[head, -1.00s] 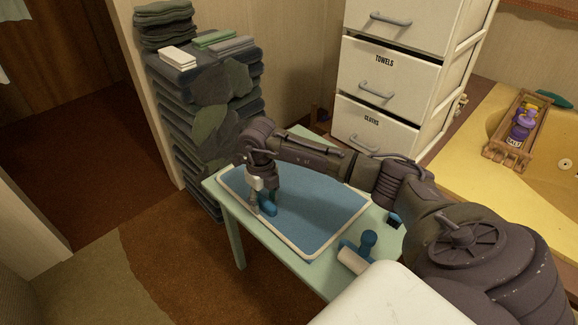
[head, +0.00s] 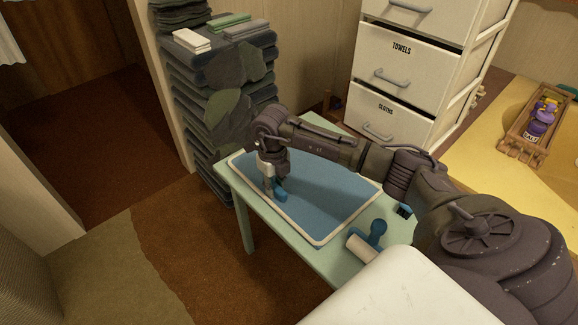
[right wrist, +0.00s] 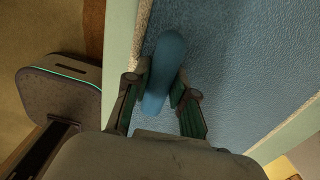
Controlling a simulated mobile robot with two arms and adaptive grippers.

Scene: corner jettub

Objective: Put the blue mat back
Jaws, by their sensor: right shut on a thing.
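The blue mat (head: 325,198) has a pale rim and lies flat on a light green table (head: 240,205). My right gripper (head: 275,194) points down over the mat's left part. It is shut on a rounded blue piece (head: 281,190), which lies between the two fingers in the right wrist view (right wrist: 163,75), close to the mat's pale edge. I cannot tell whether this piece is part of the mat or a separate thing on it. My left gripper is not in view.
A roller with a blue handle (head: 377,233) lies on the table by the mat's right side. A stack of dark folded cloths (head: 190,90) stands behind left. White drawers (head: 405,75) stand behind. A wooden caddy (head: 528,125) sits on the yellow tub at right. Floor at left is clear.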

